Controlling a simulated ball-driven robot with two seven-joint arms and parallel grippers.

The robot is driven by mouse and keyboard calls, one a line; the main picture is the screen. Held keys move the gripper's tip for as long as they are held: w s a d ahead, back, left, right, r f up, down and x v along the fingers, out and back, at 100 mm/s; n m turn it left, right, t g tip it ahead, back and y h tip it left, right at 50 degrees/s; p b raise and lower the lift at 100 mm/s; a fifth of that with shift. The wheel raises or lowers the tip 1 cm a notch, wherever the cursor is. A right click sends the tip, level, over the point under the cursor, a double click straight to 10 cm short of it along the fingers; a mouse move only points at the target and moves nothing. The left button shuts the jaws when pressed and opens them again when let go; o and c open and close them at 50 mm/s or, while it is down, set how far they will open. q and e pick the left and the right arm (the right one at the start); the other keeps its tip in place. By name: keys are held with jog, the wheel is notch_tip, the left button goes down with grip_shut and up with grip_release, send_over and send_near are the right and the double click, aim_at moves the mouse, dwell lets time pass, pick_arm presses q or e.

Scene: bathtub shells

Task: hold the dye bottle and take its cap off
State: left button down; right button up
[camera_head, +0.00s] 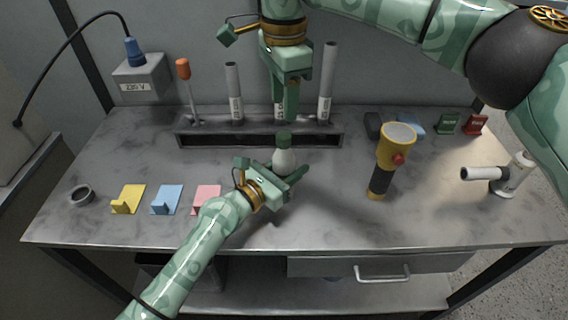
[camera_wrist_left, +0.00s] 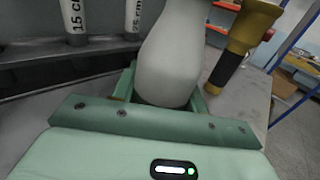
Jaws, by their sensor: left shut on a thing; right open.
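The dye bottle (camera_head: 284,162) is a small white bottle with a dark green cap (camera_head: 284,138) on top. It stands upright near the middle of the table, in front of the dark rack. My left gripper (camera_head: 283,178) is shut around the bottle's lower body. In the left wrist view the white bottle (camera_wrist_left: 172,60) rises between the green fingers, and its cap is out of frame. My right gripper (camera_head: 287,112) points down from above, over the cap; it is open and holds nothing. Whether its fingertips touch the cap cannot be told.
A rack (camera_head: 205,140) with several upright tubes and an orange-handled tool (camera_head: 184,70) stands behind the bottle. A yellow flashlight (camera_head: 392,155) stands to the right, and a white device (camera_head: 505,178) is farther right. Yellow (camera_head: 128,199), blue (camera_head: 167,200) and pink (camera_head: 206,199) pieces lie left.

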aim_at(284, 135)
jog(key=shift+a+f+m, duration=0.15)
jog(key=shift+a+m, duration=0.05)
jog(key=shift+m, duration=1)
jog(key=m, duration=0.5)
jog(key=shift+m, duration=0.4)
jog(key=m, duration=1.2)
jog(key=shift+m, duration=0.3)
jog(key=m, duration=1.6)
jog(key=shift+r, duration=0.2)
jog(key=m, duration=0.6)
jog(key=shift+w+d, duration=0.1)
jog(key=shift+d, duration=0.05)
jog(key=m, duration=0.6)
jog(key=shift+f+m, duration=0.25)
jog(key=shift+m, duration=0.15)
notch_tip(284, 135, down, 7)
jog(key=shift+f, duration=0.2)
